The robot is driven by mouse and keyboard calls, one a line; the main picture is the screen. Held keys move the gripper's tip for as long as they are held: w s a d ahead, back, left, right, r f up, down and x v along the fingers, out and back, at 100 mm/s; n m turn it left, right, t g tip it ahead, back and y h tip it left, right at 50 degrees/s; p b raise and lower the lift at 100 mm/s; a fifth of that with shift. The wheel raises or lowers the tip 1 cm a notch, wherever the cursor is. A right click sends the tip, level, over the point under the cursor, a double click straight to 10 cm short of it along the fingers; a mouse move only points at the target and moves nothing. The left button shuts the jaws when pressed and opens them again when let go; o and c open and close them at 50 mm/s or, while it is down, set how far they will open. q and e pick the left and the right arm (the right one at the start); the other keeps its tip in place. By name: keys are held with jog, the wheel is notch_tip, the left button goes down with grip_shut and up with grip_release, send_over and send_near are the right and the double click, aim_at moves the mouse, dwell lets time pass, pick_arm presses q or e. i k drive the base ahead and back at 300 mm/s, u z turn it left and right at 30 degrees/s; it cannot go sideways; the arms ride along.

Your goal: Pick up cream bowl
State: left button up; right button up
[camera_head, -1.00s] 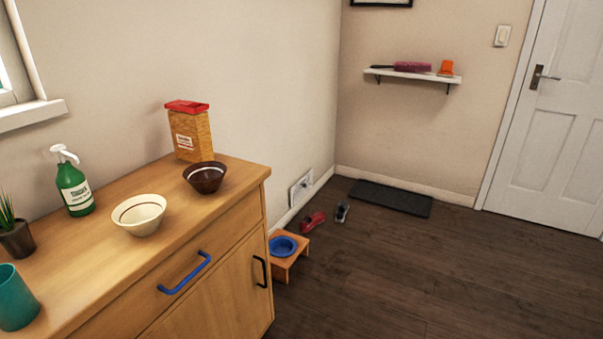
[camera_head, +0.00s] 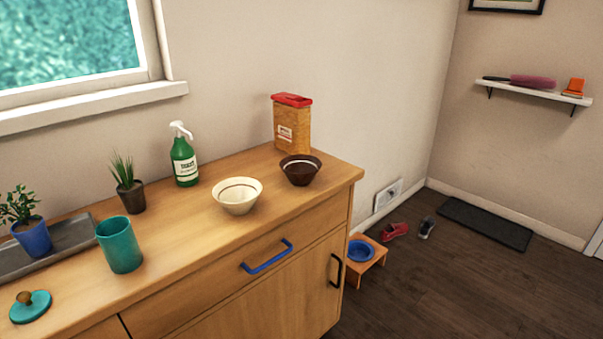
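The cream bowl (camera_head: 238,200) stands upright on the wooden cabinet top (camera_head: 190,235), near its front edge. It has a dark line inside its rim and looks empty. A dark brown bowl (camera_head: 300,171) stands close by, to its right and a little farther back. Neither of my grippers shows in the head view.
A green spray bottle (camera_head: 184,160), a red-lidded box (camera_head: 292,125), a small plant (camera_head: 130,190) and a teal cup (camera_head: 120,246) stand on the cabinet. A teal lid (camera_head: 30,307) lies at left. The blue handle (camera_head: 267,257) sticks out in front.

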aim_at(239, 196)
jog(key=z, duration=1)
jog(key=i, duration=0.75)
jog(key=u, duration=2.85)
